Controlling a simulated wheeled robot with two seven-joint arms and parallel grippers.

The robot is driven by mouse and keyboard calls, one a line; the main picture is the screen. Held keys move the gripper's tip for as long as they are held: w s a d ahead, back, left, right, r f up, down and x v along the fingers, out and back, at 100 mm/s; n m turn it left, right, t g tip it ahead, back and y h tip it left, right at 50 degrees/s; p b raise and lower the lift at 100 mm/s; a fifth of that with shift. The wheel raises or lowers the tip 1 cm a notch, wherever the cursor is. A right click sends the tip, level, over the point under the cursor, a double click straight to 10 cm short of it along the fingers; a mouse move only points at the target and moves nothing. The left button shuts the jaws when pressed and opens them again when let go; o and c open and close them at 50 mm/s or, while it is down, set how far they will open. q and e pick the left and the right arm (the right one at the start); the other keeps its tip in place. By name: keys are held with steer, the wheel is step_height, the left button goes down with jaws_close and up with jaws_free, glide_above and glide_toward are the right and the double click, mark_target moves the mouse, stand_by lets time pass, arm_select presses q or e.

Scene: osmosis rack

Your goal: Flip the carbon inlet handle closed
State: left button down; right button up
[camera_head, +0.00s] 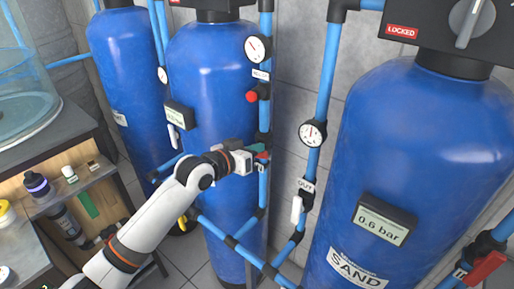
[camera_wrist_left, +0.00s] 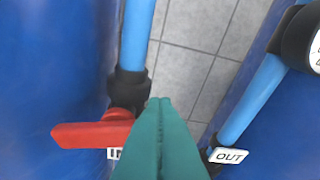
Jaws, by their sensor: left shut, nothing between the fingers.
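The red inlet handle (camera_wrist_left: 85,133) shows in the wrist view beside a partly hidden IN label (camera_wrist_left: 114,153). It lies crosswise to the blue pipe (camera_wrist_left: 138,35), its free end pointing left over the blue tank. My left gripper (camera_wrist_left: 160,102) is shut and empty, its teal fingers just right of the handle and covering its right end; I cannot tell whether they touch. In the head view the left gripper (camera_head: 262,150) is at the pipe in front of the middle tank (camera_head: 212,75), with a bit of the red handle (camera_head: 262,156) by the fingertips. My right gripper is out of view.
The sand tank (camera_head: 410,140) stands at the right with a 0.6 bar display. An OUT pipe with a gauge (camera_head: 312,133) and white handle (camera_head: 296,210) stands between the tanks. A shelf with bottles (camera_head: 36,184) is at the left. Pipes run low near the floor.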

arm_select(q)
steer(key=shift+s+d+f+m, duration=0.25)
steer(key=shift+d+f+m, duration=0.1)
steer(key=shift+f+m, duration=0.2)
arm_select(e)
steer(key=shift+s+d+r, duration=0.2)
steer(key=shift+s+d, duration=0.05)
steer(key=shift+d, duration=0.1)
